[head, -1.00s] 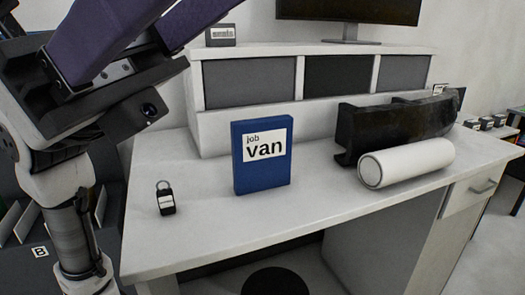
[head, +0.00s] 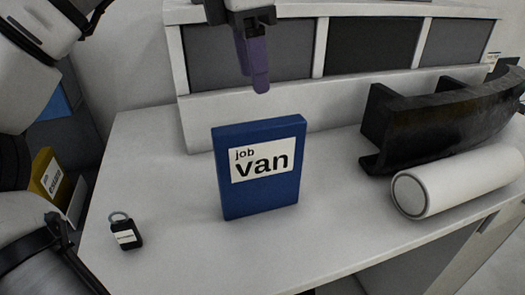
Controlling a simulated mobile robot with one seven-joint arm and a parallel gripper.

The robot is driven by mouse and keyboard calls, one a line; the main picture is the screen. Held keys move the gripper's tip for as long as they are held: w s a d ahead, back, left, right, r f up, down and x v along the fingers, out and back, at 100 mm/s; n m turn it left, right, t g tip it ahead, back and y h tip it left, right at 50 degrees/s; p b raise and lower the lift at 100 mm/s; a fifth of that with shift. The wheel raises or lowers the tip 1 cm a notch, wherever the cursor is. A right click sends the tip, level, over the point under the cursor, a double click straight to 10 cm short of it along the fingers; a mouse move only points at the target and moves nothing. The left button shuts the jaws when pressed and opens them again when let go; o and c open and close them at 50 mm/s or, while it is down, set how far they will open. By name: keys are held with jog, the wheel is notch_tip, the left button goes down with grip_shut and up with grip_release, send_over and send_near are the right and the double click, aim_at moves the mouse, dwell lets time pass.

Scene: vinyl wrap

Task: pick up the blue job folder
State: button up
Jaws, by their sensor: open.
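The blue job folder (head: 245,194) stands upright on the white desk, its front facing me with a white label reading "job van". My gripper (head: 257,78) hangs in the air above and behind the folder's top edge, with purple fingers pointing down. It is open and empty, and a gap shows between the fingertips and the folder. The fingers overlap each other from this angle, so the space between them is mostly hidden.
A black key fob (head: 126,232) lies left of the folder. A white roll (head: 455,183) and a dark bumper-like part (head: 435,122) lie to the right. A shelf unit (head: 240,121) stands behind. The white desk (head: 170,200) is clear around the folder. A yellow folder (head: 47,175) shows at far left.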

aim_at(261, 145)
jog(key=shift+a+f+b, duration=0.15)
jog(key=shift+f+b, duration=0.1)
jog(key=shift+b, duration=0.05)
jog(key=f+b, duration=0.1)
jog(key=f, duration=0.1)
jog(key=f+b, duration=0.2)
jog(key=d+f+b, duration=0.1)
jog(key=f, duration=0.2)
jog(key=shift+b, duration=0.35)
jog(key=shift+d+f, duration=0.15)
jog(key=shift+f, duration=1.35)
jog(key=shift+d+f, duration=0.15)
jog(key=shift+f, duration=1.35)
grip_shut()
